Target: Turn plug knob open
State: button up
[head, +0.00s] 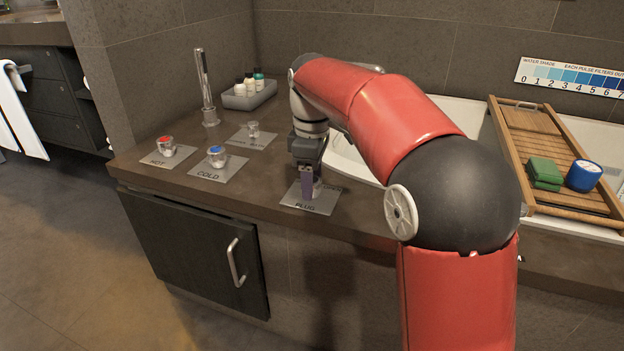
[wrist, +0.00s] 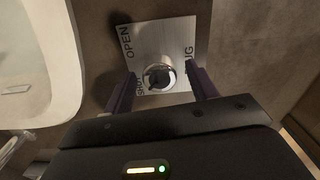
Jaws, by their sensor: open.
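The plug knob (wrist: 156,68) is a round chrome knob with a dark centre, on a square metal plate (wrist: 181,32) in the wrist view. The plate reads OPEN and, partly hidden, SHUT along one side, and PLUG on the opposite side. My gripper (wrist: 162,87) is open, with one purple finger on each side of the knob and visible gaps between. In the head view my gripper (head: 308,192) points down over the PLUG plate (head: 323,205) and mostly hides the knob. I cannot tell which label the knob points to.
On the counter are a red-topped HOT knob (head: 166,147), a blue-topped COLD knob (head: 217,156), another knob (head: 253,130), a tall spout (head: 206,90) and a bottle tray (head: 250,97). The bathtub with a wooden caddy (head: 545,130) lies to the right.

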jog(key=c, duration=1)
jog(key=shift+r+m+p, duration=0.1)
jog(key=shift+m+p, duration=0.2)
jog(key=shift+p, duration=0.2)
jog(key=shift+r+m+p, duration=0.1)
jog(key=shift+m+p, duration=0.9)
jog(key=shift+p, duration=0.1)
jog(key=m+p, duration=0.4)
jog(key=m, duration=0.1)
jog(key=m+p, duration=0.2)
jog(key=m, duration=0.2)
jog(key=shift+m+p, duration=0.35)
jog(key=shift+m, duration=0.05)
jog(key=shift+f+m+p, duration=0.2)
jog(key=shift+m+p, duration=0.5)
jog(key=shift+m, duration=1)
